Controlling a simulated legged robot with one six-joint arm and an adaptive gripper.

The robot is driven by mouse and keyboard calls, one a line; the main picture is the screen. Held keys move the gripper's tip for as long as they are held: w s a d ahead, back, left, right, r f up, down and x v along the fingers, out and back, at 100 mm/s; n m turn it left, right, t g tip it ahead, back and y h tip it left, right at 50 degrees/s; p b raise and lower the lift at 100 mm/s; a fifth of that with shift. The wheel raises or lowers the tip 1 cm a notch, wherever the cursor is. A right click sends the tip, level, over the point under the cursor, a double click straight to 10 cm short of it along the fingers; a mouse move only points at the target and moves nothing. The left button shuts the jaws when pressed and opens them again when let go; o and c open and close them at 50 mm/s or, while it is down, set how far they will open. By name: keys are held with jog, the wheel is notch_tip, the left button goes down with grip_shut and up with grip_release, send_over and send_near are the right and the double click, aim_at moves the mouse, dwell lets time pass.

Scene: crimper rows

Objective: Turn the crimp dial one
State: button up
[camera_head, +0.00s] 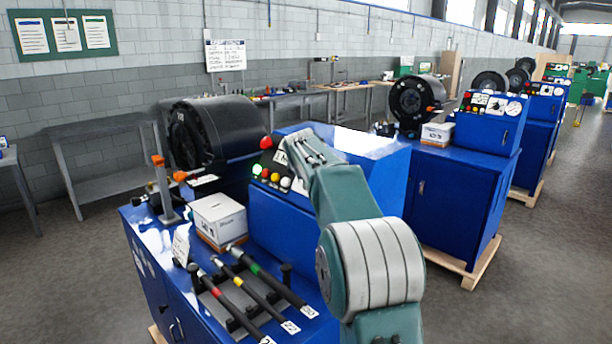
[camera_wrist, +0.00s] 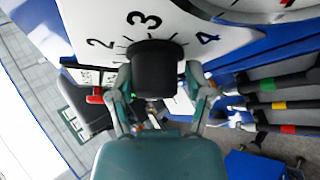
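The crimp dial (camera_wrist: 155,78) is a black round knob on a white scale plate (camera_wrist: 222,33) in the wrist view. The numerals 2, 3 and 4 show around it, with 3 just beyond the knob. The dial's pointer mark cannot be seen. My gripper (camera_wrist: 156,72) has one finger on each side of the knob, and both fingertips appear to press against its sides. In the head view my arm hides the dial and gripper at the nearest blue crimper (camera_head: 375,165).
A gauge (camera_wrist: 265,5) sits beside the scale plate. Red, green and yellow buttons (camera_head: 275,177) are left of my arm. A white box (camera_head: 218,220) and several banded black-handled tools (camera_head: 240,300) lie on the bench. More blue crimpers (camera_head: 455,185) stand at right.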

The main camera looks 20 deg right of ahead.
jog(key=shift+d, duration=0.1)
jog(key=shift+r, duration=0.15)
jog(key=shift+s+r, duration=0.2)
jog(key=shift+r, duration=0.05)
jog(key=v, duration=1.1)
jog(key=shift+a, duration=0.25)
jog(key=shift+f, duration=0.15)
jog(key=s+a+f+m+y, duration=0.1)
jog(key=s+a+f+m, duration=0.15)
jog(key=s, duration=0.35)
jog(key=s+a+f+m+g+y, duration=0.1)
jog(key=s+a+m, duration=0.1)
jog(key=s+a, duration=0.35)
jog(key=s+a+f+m+y, duration=0.1)
jog(key=s+a+m, duration=0.1)
jog(key=s, duration=0.6)
jog(key=s+a+f+m+g, duration=0.1)
jog(key=s+a+f+m, duration=0.2)
jog(key=s+f, duration=0.3)
jog(key=s+a+f+m+g+y, duration=0.1)
jog(key=s+a+f+m, duration=0.2)
jog(key=s+f, duration=0.3)
jog(key=s, duration=0.5)
jog(key=shift+s+f+y, duration=0.3)
jog(key=shift+s+f, duration=0.05)
jog(key=shift+s, duration=0.05)
